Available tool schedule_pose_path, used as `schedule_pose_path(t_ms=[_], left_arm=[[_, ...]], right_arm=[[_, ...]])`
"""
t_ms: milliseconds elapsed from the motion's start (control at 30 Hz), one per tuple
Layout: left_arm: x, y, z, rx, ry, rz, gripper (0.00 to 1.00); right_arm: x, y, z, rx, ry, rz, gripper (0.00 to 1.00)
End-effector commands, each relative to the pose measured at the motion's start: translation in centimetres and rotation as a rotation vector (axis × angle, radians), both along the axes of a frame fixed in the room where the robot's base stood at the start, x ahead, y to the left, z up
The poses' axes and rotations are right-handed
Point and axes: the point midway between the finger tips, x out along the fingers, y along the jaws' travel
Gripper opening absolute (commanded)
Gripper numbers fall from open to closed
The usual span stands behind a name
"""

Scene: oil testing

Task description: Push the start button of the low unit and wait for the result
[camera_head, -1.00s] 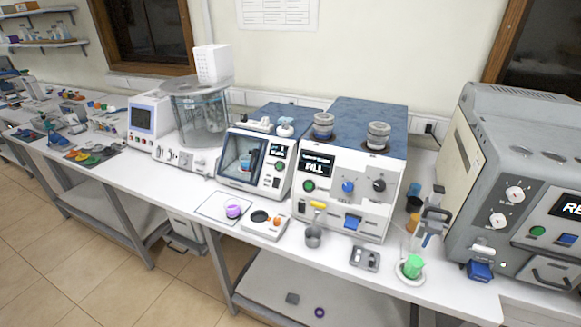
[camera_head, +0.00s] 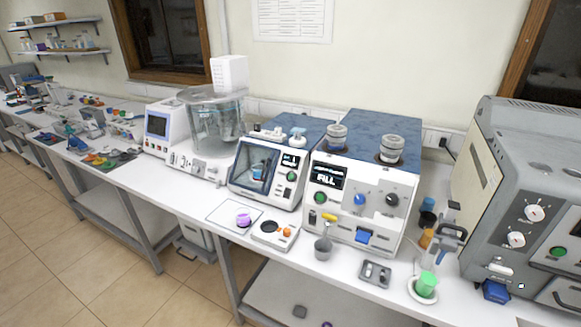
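A low white unit with a blue top and a dark window (camera_head: 256,168) stands on the bench, left of a taller unit. Its front has a small dark display (camera_head: 290,160), whose text is too small to read, and a green button (camera_head: 291,177) below. The taller blue-topped unit (camera_head: 372,180) has a display that seems to read "FILL" and its own green button (camera_head: 320,198). I cannot tell from the picture alone which unit the task calls low. Neither of my grippers is in view.
A small plate with a purple cup (camera_head: 243,219), a flat white device (camera_head: 273,234), a metal cup (camera_head: 323,248) and a grey tray (camera_head: 375,273) lie in front. A green cup (camera_head: 426,285) stands on the right. A large grey machine (camera_head: 530,200) fills the right edge.

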Motion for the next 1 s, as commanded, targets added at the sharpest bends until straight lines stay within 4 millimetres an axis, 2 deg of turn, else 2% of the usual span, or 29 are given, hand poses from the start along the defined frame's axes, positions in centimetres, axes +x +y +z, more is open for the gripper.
schedule_pose_path(t_ms=[33, 200, 233, 1000], left_arm=[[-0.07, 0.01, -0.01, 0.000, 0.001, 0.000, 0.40], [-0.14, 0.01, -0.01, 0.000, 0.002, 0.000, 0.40], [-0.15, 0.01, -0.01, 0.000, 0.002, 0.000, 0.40], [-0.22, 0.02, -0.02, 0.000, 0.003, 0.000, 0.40]], right_arm=[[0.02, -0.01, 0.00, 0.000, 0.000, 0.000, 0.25], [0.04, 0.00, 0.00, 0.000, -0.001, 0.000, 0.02], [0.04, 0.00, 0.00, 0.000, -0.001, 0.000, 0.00], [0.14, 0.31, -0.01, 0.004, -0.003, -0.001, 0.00]])
